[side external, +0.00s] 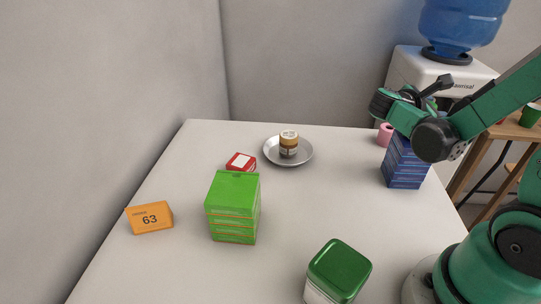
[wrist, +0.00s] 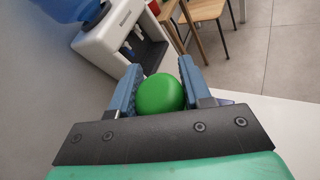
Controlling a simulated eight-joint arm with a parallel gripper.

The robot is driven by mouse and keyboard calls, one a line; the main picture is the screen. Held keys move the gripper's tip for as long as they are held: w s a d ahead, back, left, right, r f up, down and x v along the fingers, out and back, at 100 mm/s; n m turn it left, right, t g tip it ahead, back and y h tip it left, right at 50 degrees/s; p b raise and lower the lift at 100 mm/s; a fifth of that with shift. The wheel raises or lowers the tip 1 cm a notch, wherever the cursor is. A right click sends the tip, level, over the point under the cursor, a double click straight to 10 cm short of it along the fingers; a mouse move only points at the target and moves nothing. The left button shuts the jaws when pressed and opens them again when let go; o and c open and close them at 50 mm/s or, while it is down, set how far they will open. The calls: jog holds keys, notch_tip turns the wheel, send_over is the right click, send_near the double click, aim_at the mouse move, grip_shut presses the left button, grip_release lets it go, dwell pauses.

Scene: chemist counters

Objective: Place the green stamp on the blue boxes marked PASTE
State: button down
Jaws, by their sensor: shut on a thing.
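The green stamp (wrist: 159,95) shows in the wrist view as a round green knob between the two blue fingers of my gripper (wrist: 160,72). The gripper is shut on it. In the side external view my gripper (side external: 410,96) is raised at the back right, above or near the stack of blue boxes (side external: 404,170). My arm covers the top of that stack, and I cannot make out the stamp there. I cannot tell the height between stamp and boxes. The PASTE lettering is too small to read.
Green boxes (side external: 233,200) are stacked mid-table. A red box (side external: 241,161), a metal plate (side external: 302,160) with a brown jar (side external: 289,143), an orange "63" box (side external: 150,217), a green-lidded container (side external: 339,270) and a pink item (side external: 385,134) stand around. A water dispenser (side external: 410,68) is behind.

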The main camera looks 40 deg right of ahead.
jog(key=shift+f, duration=0.25)
jog(key=shift+c, duration=1.9)
grip_release()
